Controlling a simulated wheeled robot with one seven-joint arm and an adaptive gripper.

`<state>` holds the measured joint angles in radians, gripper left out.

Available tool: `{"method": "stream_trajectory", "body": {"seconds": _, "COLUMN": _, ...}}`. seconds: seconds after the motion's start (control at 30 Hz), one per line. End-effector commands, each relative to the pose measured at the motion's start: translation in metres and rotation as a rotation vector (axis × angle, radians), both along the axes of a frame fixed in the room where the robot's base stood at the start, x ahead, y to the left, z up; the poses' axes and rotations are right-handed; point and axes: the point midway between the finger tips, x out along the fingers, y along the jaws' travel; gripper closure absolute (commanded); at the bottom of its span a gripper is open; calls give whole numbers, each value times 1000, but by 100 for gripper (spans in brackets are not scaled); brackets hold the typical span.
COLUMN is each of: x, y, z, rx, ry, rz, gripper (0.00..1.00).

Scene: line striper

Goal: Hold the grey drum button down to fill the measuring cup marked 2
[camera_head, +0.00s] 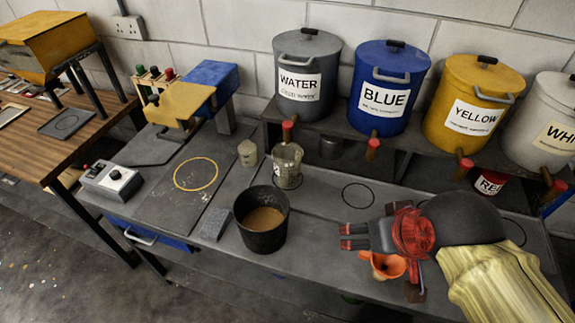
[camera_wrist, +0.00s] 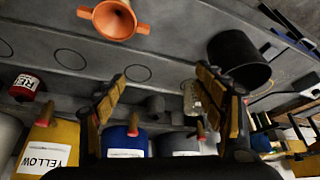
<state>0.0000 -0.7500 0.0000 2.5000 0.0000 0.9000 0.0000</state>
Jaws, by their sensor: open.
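The grey drum (camera_head: 308,62), labelled WATER, stands on the raised shelf at the back. Its red-topped button (camera_head: 287,125) is at the shelf's front edge. A clear measuring cup (camera_head: 287,165) stands on the bench below that button; I cannot read a number on it. The cup also shows in the wrist view (camera_wrist: 192,97), partly beside a finger. My gripper (camera_head: 342,237) is open and empty over the bench, right of the black bucket and apart from the button and cup. Its two spread fingers show in the wrist view (camera_wrist: 160,76).
A black bucket (camera_head: 262,238) with brown contents stands in front of the cup. An orange funnel (camera_head: 388,268) is beneath my gripper. Blue (camera_head: 390,85), yellow (camera_head: 473,100) and white (camera_head: 540,115) drums line the shelf. The marked bench circle (camera_head: 358,195) is empty.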

Motion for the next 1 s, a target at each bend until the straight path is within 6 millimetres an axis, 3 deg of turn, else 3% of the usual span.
{"method": "stream_trajectory", "body": {"seconds": 1.0, "x": 0, "y": 0, "z": 0, "rx": 0, "ry": 0, "rz": 0, "gripper": 90}}
